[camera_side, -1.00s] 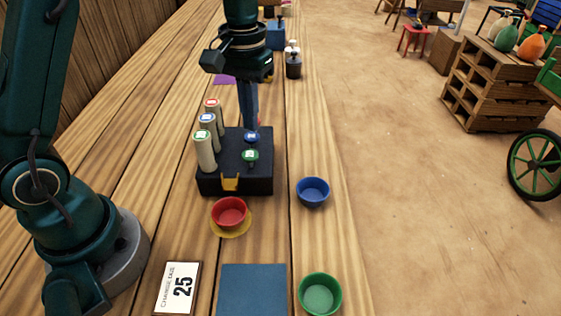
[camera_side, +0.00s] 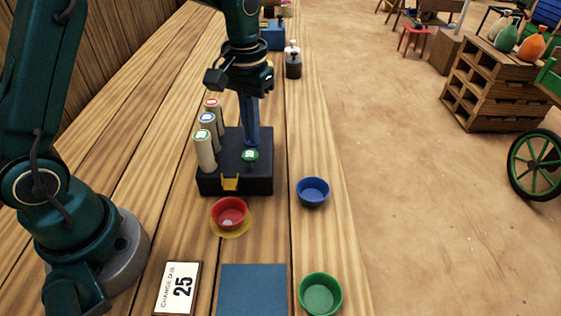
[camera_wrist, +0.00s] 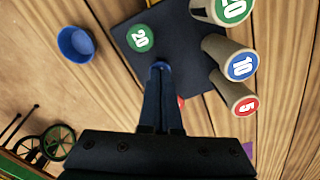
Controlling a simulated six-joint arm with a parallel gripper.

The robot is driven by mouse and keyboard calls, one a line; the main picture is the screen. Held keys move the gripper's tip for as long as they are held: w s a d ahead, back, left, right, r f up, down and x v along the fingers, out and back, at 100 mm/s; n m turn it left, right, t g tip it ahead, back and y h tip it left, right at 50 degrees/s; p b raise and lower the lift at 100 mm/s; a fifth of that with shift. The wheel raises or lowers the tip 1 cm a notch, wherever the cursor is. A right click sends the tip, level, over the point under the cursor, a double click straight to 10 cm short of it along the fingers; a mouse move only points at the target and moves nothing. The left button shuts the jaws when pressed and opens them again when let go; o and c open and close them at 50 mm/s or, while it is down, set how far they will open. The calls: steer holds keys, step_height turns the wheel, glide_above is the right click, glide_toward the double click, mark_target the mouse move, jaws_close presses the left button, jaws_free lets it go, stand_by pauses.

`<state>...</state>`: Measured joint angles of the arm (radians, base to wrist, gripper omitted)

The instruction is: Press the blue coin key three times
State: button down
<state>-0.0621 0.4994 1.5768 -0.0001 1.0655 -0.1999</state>
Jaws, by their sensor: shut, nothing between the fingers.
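The black coin box (camera_side: 205,184) stands on the wooden table. My gripper (camera_side: 251,141) is shut and empty, pointing down with its tips at the spot of the blue coin key, which they hide in the side view. Whether the key is pressed down cannot be told. The tips also cover that spot in the wrist view (camera_wrist: 160,68). The green key (camera_side: 250,155) is just in front of them, and a bit of the red key (camera_wrist: 181,101) shows beside the fingers. The red bowl (camera_side: 216,216) on a yellow saucer holds a small pale disc, seemingly a coin.
Three coin tubes, green-topped (camera_side: 205,150), blue-topped (camera_side: 207,118) and red-topped (camera_side: 212,102), rise left of the keys.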

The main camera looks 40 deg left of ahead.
steer(key=shift+r, duration=1.35)
steer(key=shift+f, duration=0.2)
steer(key=shift+f, duration=1.2)
steer(key=shift+r, duration=1.4)
